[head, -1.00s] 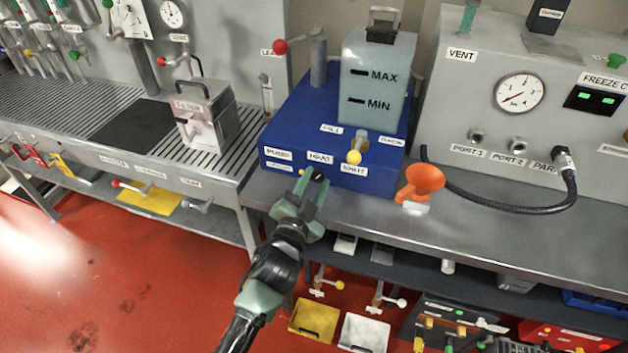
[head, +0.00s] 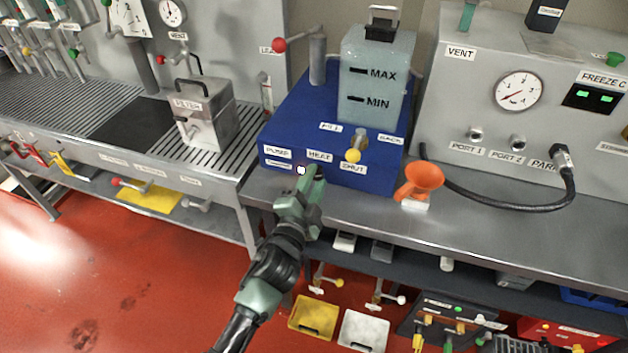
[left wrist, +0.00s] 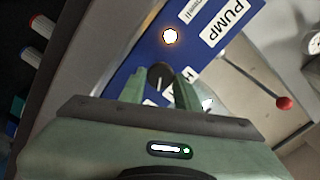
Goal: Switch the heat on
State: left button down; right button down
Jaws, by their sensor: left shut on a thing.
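The blue unit (head: 375,181) on the bench carries labels PUMP, HEAT (head: 319,156) and SHUT on its front. Below the HEAT label, my left gripper (head: 311,181) is at the front face and mostly hides the knob there. In the left wrist view, the dark round knob (left wrist: 158,73) with a pale line sits between the fingertips of my left gripper (left wrist: 160,88), which is shut on it. A small lamp (head: 301,170) beside the knob glows bright white; it also shows in the left wrist view (left wrist: 170,36). My right gripper is not in view.
A clear tank (head: 377,88) marked MAX and MIN stands on the blue unit, with a yellow-knobbed valve (head: 354,155) in front. An orange funnel (head: 424,177) stands to the right. A red-ended lever (head: 280,45) rises behind. A metal filter box (head: 204,112) is at left.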

pick_arm(q)
jog(key=c, duration=1.1)
grip_release()
jog(key=shift+o, duration=0.2)
jog(key=v, duration=0.7)
jog(key=shift+s+b, duration=0.4)
